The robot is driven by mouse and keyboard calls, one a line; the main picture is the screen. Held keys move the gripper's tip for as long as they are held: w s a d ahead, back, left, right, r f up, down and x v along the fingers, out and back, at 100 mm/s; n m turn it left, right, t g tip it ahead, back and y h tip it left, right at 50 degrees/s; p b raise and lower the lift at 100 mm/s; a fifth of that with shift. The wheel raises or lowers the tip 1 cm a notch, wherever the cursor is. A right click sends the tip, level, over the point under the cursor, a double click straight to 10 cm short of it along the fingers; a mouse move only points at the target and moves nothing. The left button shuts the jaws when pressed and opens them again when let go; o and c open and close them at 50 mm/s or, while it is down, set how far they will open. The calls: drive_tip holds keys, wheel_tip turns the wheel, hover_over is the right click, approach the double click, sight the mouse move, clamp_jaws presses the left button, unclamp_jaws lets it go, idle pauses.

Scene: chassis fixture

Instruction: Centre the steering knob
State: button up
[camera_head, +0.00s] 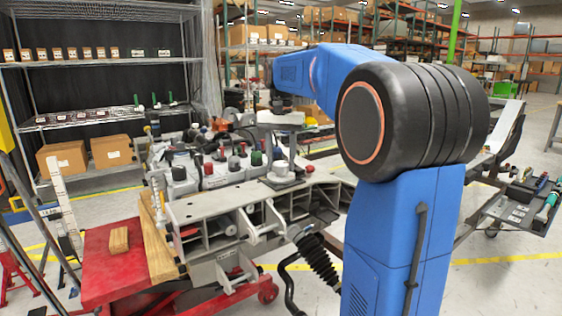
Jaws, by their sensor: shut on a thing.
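My gripper (284,160) points down at the middle of the picture, below the end of my blue arm. Its fingers are shut on the steering knob (282,170), a small pale grey part. The knob sits on a grey round base (284,181) on top of the grey metal chassis (225,204). The fingers hide part of the knob, and it is too small here to tell which way it is turned or whether it is centred.
Several grey housings with red, black and green caps (220,168) stand left of my gripper. A red lift table (112,262) with a wooden block (119,240) is at front left. A wire shelf (100,62) stands behind. A tool cart (520,205) is at right.

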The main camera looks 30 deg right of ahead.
sight(281, 163)
drive_tip(key=m, duration=0.4)
drive_tip(key=shift+m, duration=2)
drive_tip(key=o, duration=1)
drive_tip(key=shift+o, duration=0.2)
wheel_tip(281, 163, up, 17)
drive_tip(key=shift+r, duration=0.2)
